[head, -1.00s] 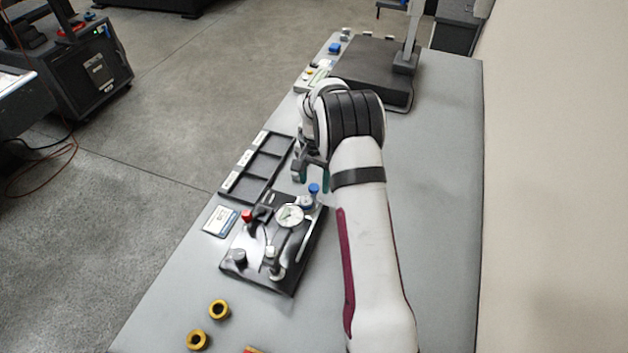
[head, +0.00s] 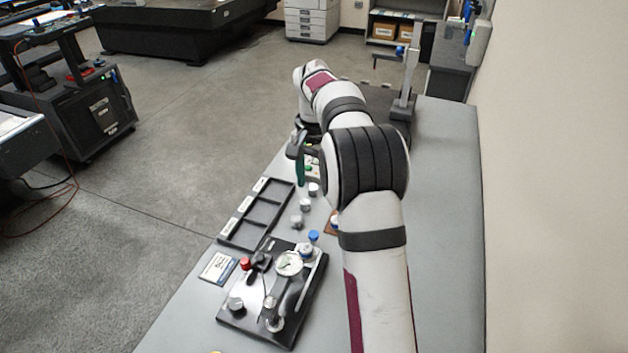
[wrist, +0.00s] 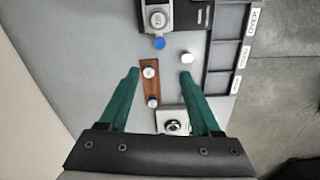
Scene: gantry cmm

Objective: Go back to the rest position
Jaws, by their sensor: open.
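My gripper (head: 300,158) is raised above the bench, past the far end of the black tray in the head view. In the wrist view its two green fingers (wrist: 157,88) are spread wide, with nothing held between them. Below them a brown wooden block (wrist: 149,84) with silver round pieces lies on the grey bench, apart from the fingers. One loose silver piece (wrist: 187,57) lies near the right fingertip in the picture. My arm hides part of the bench in the head view.
A black fixture plate (head: 250,318) with a dial gauge (head: 289,263) stands on the near bench. A three-compartment tray (head: 232,236) and a labelled card (head: 217,267) lie by the left edge. A dark stand (head: 405,107) is at the far end. The bench's right side is clear.

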